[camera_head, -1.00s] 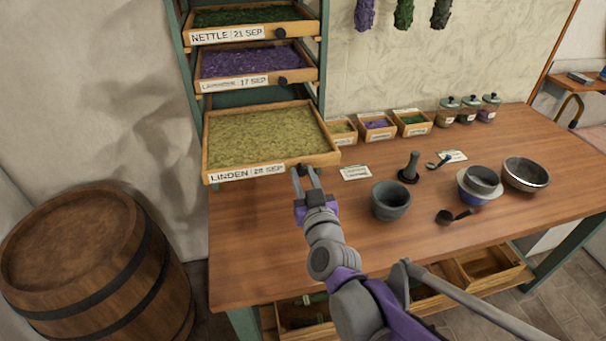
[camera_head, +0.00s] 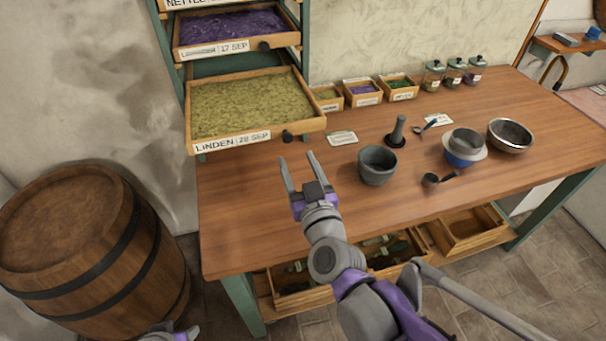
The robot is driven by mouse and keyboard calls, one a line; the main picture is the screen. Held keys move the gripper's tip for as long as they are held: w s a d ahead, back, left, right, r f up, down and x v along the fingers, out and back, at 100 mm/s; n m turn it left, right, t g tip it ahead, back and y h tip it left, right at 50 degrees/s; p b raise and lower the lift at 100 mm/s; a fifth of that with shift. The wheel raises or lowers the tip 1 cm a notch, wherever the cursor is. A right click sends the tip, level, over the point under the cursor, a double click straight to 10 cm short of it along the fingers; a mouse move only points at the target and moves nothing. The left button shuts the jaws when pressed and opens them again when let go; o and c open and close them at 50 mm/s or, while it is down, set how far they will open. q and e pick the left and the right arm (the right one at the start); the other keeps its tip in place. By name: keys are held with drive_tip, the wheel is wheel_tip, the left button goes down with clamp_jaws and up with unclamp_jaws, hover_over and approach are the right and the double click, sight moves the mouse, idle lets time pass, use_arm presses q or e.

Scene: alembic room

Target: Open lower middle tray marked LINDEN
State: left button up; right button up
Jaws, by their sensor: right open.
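The LINDEN tray (camera_head: 232,142) is a wooden tray of yellow-green dried herb, labelled "LINDEN 28 SEP". It sticks well out of the green rack (camera_head: 305,48) over the table's back left part. Its dark round knob (camera_head: 288,136) is on the front face, near the right end. My right gripper (camera_head: 297,158) is open and empty, just in front of and below the knob, with visible space between them. A small grey and purple part of my left arm (camera_head: 172,334) shows at the bottom edge; its jaws cannot be made out.
The purple-filled tray (camera_head: 228,47) sits above, the NETTLE tray (camera_head: 190,4) higher. On the wooden table (camera_head: 270,220) stand a mortar (camera_head: 377,168), a pestle (camera_head: 396,130), bowls (camera_head: 510,135), small boxes and jars. A barrel (camera_head: 85,255) stands left. The table's front left is clear.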

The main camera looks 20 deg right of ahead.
drive_tip(key=shift+s, duration=1.95)
drive_tip(key=s+a+f+n+g+y+p, duration=0.25)
drive_tip(key=s+f+g, duration=0.25)
drive_tip(key=f+g, duration=0.25)
drive_tip(key=s+d+f+m+g+h+p, duration=0.2)
drive_tip(key=s+d+f+g, duration=0.3)
drive_tip(key=s+d+f, duration=0.2)
drive_tip(key=s, duration=0.2)
drive_tip(key=shift+s+f, duration=0.2)
drive_tip(key=shift+s, duration=0.1)
drive_tip(key=shift+d+m+h, duration=0.1)
drive_tip(key=shift+m+h, duration=0.15)
